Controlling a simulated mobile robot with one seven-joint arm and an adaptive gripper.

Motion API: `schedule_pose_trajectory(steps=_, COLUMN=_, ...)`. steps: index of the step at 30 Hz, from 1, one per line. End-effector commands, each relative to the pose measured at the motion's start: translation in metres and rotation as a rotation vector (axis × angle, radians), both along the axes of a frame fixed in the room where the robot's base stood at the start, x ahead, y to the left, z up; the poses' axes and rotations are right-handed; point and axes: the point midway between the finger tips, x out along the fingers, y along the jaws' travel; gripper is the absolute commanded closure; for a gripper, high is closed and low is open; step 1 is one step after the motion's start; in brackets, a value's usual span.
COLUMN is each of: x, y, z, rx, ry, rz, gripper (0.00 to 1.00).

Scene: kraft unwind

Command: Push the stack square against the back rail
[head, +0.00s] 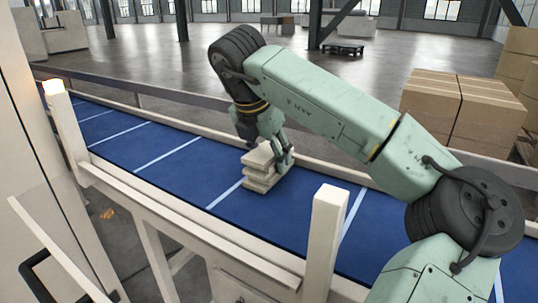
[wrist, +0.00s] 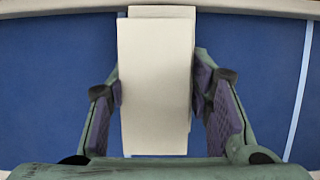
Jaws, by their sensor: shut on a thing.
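The stack (head: 260,171) is several pale cream slabs lying on the blue belt, close to the far side. Its layers are uneven in the head view. In the wrist view the top slab (wrist: 156,80) is offset from the layer under it, which shows past its far end and right side. The pale back rail (head: 315,163) runs along the belt's far edge; it also crosses the top of the wrist view (wrist: 60,13). The stack's far end overlaps the rail there; I cannot tell whether they touch. My gripper (wrist: 158,90) is shut on the stack, one finger on each side.
The blue belt (head: 165,163) with white cross lines is clear to the left. A pale near frame with a post (head: 328,235) stands in front. Cardboard boxes (head: 462,105) stand beyond the belt at right. A lit post (head: 55,90) is at the left.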

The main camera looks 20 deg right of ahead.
Motion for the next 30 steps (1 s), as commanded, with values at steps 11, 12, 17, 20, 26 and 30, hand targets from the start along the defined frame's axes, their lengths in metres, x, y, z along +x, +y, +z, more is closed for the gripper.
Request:
schedule_pose_trajectory(steps=11, x=0.004, y=-0.004, z=0.001, rx=0.001, ry=-0.001, rz=-0.001, gripper=0.82)
schedule_pose_trajectory(steps=12, x=0.004, y=-0.005, z=0.001, rx=0.001, ry=-0.001, rz=-0.001, gripper=0.82)
schedule_pose_trajectory(steps=17, x=0.006, y=-0.007, z=0.001, rx=0.001, ry=-0.001, rz=-0.001, gripper=0.82)
schedule_pose_trajectory(steps=20, x=0.007, y=-0.008, z=0.0, rx=0.0, ry=0.0, rz=-0.001, gripper=0.82)
schedule_pose_trajectory(steps=26, x=0.008, y=-0.01, z=0.0, rx=0.0, ry=0.0, rz=0.0, gripper=0.82)
schedule_pose_trajectory(steps=30, x=0.01, y=-0.012, z=0.0, rx=0.0, ry=0.0, rz=0.0, gripper=0.82)
